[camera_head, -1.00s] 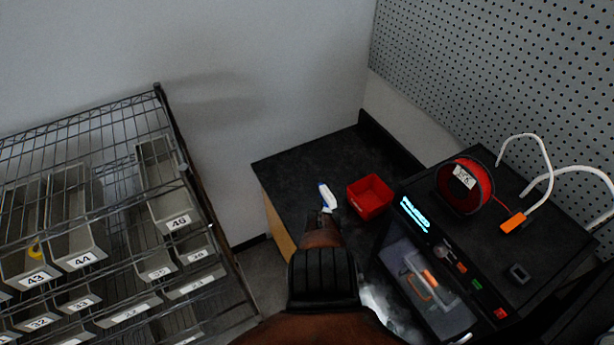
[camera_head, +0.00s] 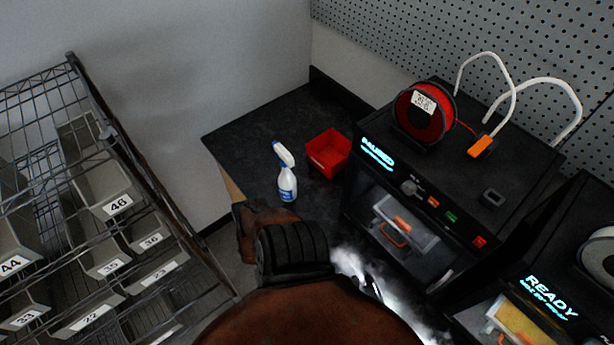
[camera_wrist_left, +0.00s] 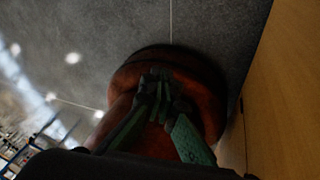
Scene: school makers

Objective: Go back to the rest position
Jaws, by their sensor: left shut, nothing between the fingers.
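My left gripper (camera_wrist_left: 158,85) shows in the left wrist view. Its two dark green fingers are closed together with nothing between them. They point over a round brown-orange part of mine, above a grey floor. In the head view a brown-orange arm of mine with a black ribbed joint comes up from the bottom middle, but no gripper fingers can be made out there. My right gripper is not in view.
A black-topped bench (camera_head: 240,140) holds a white-and-blue spray bottle (camera_head: 287,180) and a red bin (camera_head: 328,152). Black 3D printers (camera_head: 455,185) stand right, one topped by a red spool (camera_head: 424,112). A wire rack (camera_head: 85,75) of grey bins stands left. A wooden panel (camera_wrist_left: 285,100) borders the wrist view.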

